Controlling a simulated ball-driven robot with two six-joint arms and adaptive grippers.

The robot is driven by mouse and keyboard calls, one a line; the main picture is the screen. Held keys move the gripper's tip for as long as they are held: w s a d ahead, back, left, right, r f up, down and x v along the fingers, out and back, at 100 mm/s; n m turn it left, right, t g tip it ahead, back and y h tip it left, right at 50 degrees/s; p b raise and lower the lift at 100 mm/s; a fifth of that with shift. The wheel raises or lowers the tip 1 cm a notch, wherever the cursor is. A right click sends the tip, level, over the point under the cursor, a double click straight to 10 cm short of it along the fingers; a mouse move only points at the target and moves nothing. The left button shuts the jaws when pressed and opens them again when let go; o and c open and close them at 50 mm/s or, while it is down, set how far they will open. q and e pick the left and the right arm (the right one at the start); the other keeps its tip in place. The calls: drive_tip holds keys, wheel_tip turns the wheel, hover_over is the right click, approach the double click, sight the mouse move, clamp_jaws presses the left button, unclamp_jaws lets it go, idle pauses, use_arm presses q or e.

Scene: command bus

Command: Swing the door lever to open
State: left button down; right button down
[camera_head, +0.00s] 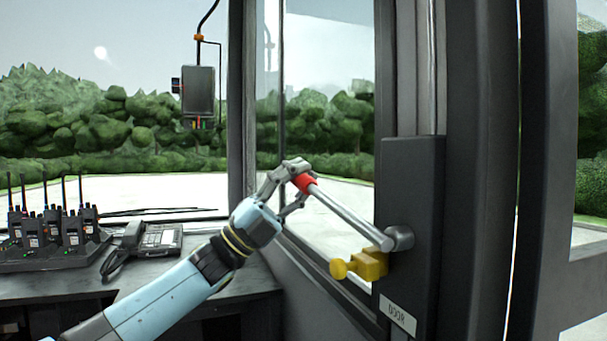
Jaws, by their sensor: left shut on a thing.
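The door lever (347,215) is a silver rod with a red grip (305,183) at its far end. It slants from a round pivot (399,238) on a dark panel up and to the left. My left gripper (303,182) is shut on the lever at the red grip, and its fingers hide part of that end. A yellow block with a knob (361,265) sits just below the pivot. A white label reading DOOR (398,315) is on the panel (411,180) below it. My right gripper is not in view.
A desk (200,284) at the left holds a desk phone (150,240) and several radios in a charger (45,262). A grey box (198,91) hangs from a cable above. Window frames and dark posts stand close around the lever.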

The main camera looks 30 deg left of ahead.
use_arm(q)
drive_tip(key=shift+f+n, duration=0.3)
drive_tip(key=shift+f, duration=0.3)
drive_tip(key=c, duration=1.5)
unclamp_jaws()
drive_tip(key=shift+s+a+t+y, duration=0.1)
drive_tip(key=shift+t+y, duration=0.2)
drive_tip(key=shift+y, duration=0.1)
drive_tip(key=shift+c, duration=0.2)
drive_tip(key=o, duration=0.4)
drive_tip(key=shift+a, duration=0.15)
drive_tip(key=shift+o, duration=0.5)
drive_tip(key=shift+r, duration=0.15)
drive_tip(key=v, duration=1.2)
